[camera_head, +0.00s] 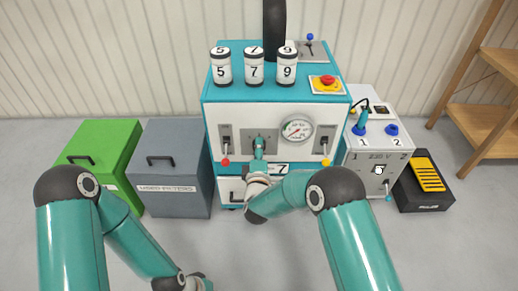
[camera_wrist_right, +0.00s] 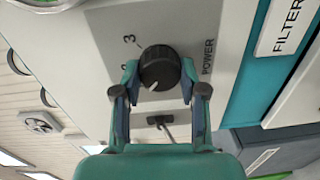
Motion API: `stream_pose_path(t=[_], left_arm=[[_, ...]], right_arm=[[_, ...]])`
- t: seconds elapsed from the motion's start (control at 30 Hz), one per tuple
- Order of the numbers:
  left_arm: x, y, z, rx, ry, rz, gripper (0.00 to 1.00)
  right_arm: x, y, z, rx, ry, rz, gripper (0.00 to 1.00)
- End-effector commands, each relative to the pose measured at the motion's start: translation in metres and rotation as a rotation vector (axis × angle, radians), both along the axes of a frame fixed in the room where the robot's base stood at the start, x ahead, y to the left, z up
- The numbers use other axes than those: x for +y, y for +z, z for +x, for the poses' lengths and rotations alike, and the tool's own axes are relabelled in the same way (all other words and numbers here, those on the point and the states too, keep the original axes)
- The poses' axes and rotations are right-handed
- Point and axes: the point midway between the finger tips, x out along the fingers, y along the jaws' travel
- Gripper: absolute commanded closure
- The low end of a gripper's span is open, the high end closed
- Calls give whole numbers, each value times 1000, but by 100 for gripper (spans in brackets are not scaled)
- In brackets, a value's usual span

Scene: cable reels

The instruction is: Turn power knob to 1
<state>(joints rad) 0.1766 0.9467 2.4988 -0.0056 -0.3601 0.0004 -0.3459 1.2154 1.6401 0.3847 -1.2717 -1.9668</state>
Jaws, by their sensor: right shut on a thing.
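The black ridged power knob (camera_wrist_right: 160,66) sits on a grey plate of the machine's white front, beside the word POWER. A 3 shows above left of it; another digit to its left is partly hidden by a finger. A small white mark on the knob points to the lower left in the wrist view. My right gripper (camera_wrist_right: 158,92) is shut on the knob, one finger on each side.
A pressure gauge (camera_head: 297,129) is right of my right gripper, with a red-tipped lever (camera_head: 226,161) and a yellow-tipped lever (camera_head: 326,161) on either side. Numbered cylinders (camera_head: 254,68) and a red emergency button (camera_head: 327,82) are on top. Grey (camera_head: 176,198) and green (camera_head: 112,138) bins stand left.

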Motion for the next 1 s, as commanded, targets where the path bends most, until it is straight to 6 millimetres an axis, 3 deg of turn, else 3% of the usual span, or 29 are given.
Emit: stream_pose_path(t=[0.6,0.63,0.7,0.77,1.0], left_arm=[[0,1,0,0,0,0,100],[0,1,0,0,0,0,100],[0,1,0,0,0,0,100],[0,1,0,0,0,0,100],[0,1,0,0,0,0,100]], right_arm=[[6,-2,-2,5,16,-54,93],[6,-2,-2,5,16,-54,55],[6,-2,-2,4,15,-54,43],[5,-2,-1,4,13,-54,33],[3,-1,-1,2,7,-52,33]])
